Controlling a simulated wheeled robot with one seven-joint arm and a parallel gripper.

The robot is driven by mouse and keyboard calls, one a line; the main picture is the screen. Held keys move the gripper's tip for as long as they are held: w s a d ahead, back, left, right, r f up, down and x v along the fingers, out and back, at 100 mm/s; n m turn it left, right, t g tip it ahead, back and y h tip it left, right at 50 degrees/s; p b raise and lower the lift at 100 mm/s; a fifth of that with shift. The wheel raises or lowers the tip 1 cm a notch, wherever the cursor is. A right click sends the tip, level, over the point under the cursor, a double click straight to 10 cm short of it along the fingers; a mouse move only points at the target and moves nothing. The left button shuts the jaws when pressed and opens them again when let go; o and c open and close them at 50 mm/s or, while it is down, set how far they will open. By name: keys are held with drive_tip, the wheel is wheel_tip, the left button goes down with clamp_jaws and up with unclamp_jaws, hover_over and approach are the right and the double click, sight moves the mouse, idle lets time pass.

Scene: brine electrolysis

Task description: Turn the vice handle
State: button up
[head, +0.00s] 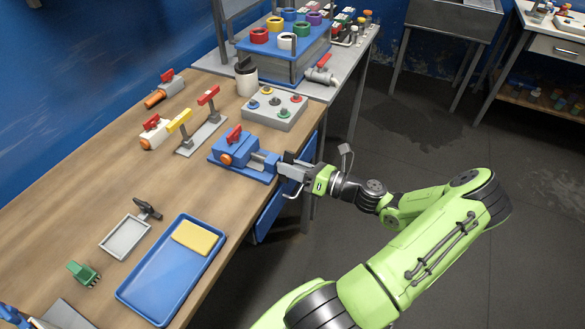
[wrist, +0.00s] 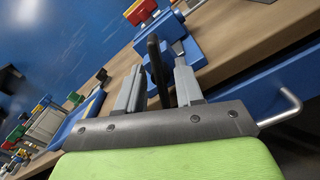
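The blue vice (head: 238,160) sits at the right edge of the wooden bench, with a red valve and an orange part held in it. It also shows in the wrist view (wrist: 188,48), beyond the fingers. My gripper (head: 284,166) is at the vice's right end, level with its screw. In the wrist view the dark vice handle (wrist: 156,66) stands slightly tilted between the two grey fingers of my gripper (wrist: 160,82). The fingers are apart on either side of it, with a narrow gap visible. In the head view the gripper mostly hides the handle.
A blue drawer (head: 270,213) with a metal pull (wrist: 287,106) is below the bench edge, close to my gripper. A grey button box (head: 275,110) stands behind the vice. A blue tray (head: 170,272) lies nearer. The floor at right is clear.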

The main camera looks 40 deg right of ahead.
clamp_jaws()
drive_tip(key=shift+n, duration=0.3)
drive_tip(key=n, duration=1.3)
drive_tip(key=n+p, duration=0.1)
drive_tip(key=n, duration=0.5)
drive_tip(key=shift+s+a+f, duration=0.1)
drive_tip(key=shift+a+f, duration=0.05)
drive_tip(key=shift+a, duration=0.1)
drive_tip(key=shift+n, duration=0.4)
